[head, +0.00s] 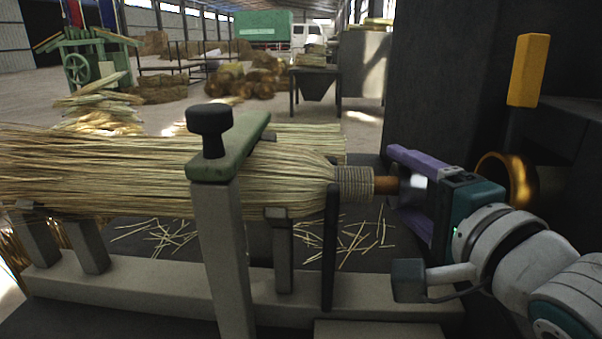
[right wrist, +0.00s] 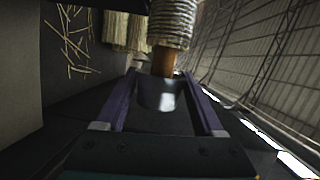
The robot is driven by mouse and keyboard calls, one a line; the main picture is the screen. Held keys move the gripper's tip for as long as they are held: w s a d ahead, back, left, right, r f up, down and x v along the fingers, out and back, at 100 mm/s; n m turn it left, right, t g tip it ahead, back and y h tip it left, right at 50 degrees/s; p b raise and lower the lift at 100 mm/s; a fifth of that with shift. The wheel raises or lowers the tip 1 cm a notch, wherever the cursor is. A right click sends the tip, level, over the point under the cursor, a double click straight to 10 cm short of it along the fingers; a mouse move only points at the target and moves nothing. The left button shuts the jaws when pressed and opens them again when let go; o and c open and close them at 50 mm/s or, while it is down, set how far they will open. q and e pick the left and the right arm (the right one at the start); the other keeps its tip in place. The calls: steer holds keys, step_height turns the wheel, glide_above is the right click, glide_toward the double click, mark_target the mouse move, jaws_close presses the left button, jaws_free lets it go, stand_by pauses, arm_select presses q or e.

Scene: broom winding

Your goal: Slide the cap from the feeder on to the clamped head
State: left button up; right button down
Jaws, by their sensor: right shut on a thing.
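The clamped head (head: 290,175) is a straw broom lying level under a green clamp bar (head: 245,140) in the head view. Its wire-wound neck (head: 354,183) ends in a short brown stub (head: 386,185) pointing right; the neck (right wrist: 172,22) and stub (right wrist: 163,62) also show in the right wrist view. My right gripper (head: 398,182) has its purple fingers shut on the cap (head: 416,181), a dark, shiny piece (right wrist: 160,97) in line with the stub. The cap's edge meets the stub's end; whether it is around it I cannot tell. The feeder cannot be clearly identified. My left gripper is out of view.
A black knob (head: 210,122) tops the clamp post. A dark upright bar (head: 330,245) stands close before the neck. A gold ring (head: 512,180) and a yellow block (head: 528,70) are at the right. Loose straw (head: 345,245) lies on the bench.

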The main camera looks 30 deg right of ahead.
mark_target(373, 188)
steer(key=shift+w+a, duration=0.45)
steer(key=shift+a, duration=0.3)
steer(key=shift+w+a, duration=0.45)
steer(key=shift+a, duration=0.25)
steer(key=shift+w+a, duration=0.35)
steer(key=shift+a, duration=0.2)
jaws_free()
